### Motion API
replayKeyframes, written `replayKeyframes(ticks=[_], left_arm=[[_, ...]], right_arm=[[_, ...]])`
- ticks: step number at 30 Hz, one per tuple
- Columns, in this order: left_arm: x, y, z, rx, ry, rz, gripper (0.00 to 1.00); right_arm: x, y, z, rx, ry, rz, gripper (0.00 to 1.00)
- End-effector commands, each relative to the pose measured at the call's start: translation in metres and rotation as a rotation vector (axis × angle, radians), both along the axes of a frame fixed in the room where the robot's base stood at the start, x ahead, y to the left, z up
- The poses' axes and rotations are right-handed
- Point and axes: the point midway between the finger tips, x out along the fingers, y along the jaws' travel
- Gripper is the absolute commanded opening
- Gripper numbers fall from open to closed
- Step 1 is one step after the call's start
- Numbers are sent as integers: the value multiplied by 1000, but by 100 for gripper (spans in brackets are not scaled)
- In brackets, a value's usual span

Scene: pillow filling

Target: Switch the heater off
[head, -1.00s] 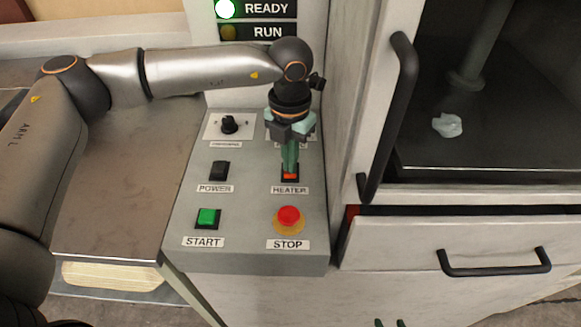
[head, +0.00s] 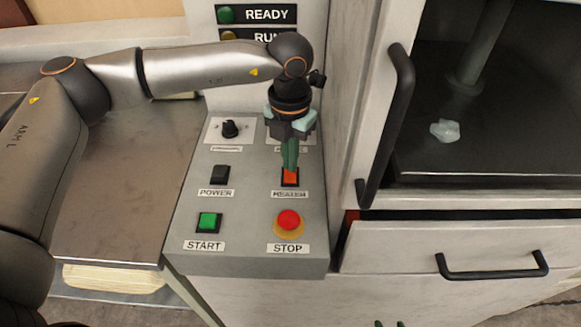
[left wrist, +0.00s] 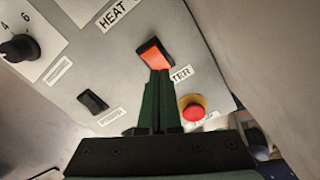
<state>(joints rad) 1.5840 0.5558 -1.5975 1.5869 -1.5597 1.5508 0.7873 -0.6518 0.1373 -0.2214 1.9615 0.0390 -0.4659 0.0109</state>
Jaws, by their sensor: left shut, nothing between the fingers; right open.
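The orange heater rocker switch (head: 290,177) sits in a black frame above the HEATER label (head: 290,194) on the grey sloped panel. My left gripper (head: 290,166) is shut and empty, its green fingertips at the switch's upper part. The left wrist view shows the fingertips (left wrist: 158,74) at the edge of the orange switch (left wrist: 152,54); whether they press it I cannot tell.
The panel also holds a black power switch (head: 220,174), green start button (head: 208,222), red stop button (head: 289,220) and black knob (head: 229,129). The READY lamp (head: 225,14) is dark. A cabinet with a black handle (head: 388,125) stands close on the right.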

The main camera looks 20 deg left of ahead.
Motion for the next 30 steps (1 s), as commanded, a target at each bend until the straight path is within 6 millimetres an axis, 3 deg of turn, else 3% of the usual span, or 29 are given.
replayKeyframes(ticks=[15, 30], left_arm=[[0, 0, 44, 0, 0, 0, 0], [0, 0, 45, 0, 0, 0, 0]], right_arm=[[1, 0, 27, 1, -3, 0, 50], [1, 0, 27, 1, -4, 0, 50]])
